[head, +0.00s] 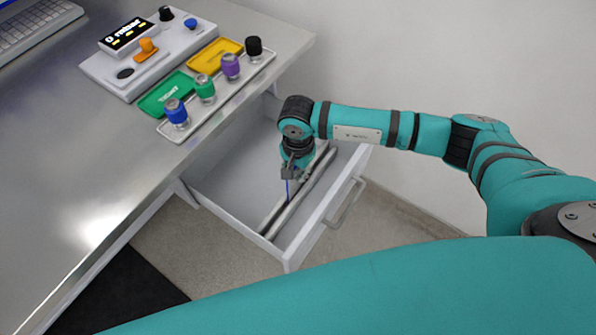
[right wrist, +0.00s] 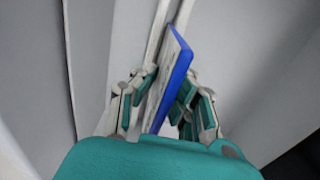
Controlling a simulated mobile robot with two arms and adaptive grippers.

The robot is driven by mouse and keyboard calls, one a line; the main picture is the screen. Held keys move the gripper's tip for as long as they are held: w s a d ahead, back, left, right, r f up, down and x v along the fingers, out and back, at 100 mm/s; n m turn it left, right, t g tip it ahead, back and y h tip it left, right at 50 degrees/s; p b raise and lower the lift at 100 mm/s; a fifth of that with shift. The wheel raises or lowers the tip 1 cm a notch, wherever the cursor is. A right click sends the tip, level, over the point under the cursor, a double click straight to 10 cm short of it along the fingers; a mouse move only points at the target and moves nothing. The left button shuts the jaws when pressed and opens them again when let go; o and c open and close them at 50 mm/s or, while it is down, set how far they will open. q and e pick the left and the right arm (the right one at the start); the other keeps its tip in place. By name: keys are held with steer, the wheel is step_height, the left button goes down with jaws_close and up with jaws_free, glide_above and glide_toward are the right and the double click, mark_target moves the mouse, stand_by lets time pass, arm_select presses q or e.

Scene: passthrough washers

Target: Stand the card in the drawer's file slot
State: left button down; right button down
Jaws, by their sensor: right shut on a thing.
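My right gripper (head: 290,174) points down inside the open drawer (head: 228,172) and is shut on the card. In the head view the card (head: 288,192) shows only as a thin blue strip below the fingers, by the file slot (head: 304,202), which is formed by two long pale rails. In the right wrist view the card (right wrist: 178,80) stands on edge between the fingers, with a blue edge and a pale face. The rails run beyond it. Whether its lower edge is between the rails is hidden. My left gripper is not in view.
The drawer's front wall and handle (head: 346,203) lie to the right. On the desk (head: 95,170) above stand a tray (head: 236,95) with several coloured-top bottles, a green mat (head: 163,92), a yellow mat (head: 214,55), a display device (head: 130,36) and a keyboard (head: 36,27).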

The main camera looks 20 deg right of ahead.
steer(key=shift+f+b, duration=0.8)
steer(key=shift+f, duration=0.05)
steer(key=c, duration=0.8)
jaws_free()
steer(key=shift+r+p, duration=2.6)
steer(key=shift+r, duration=1.95)
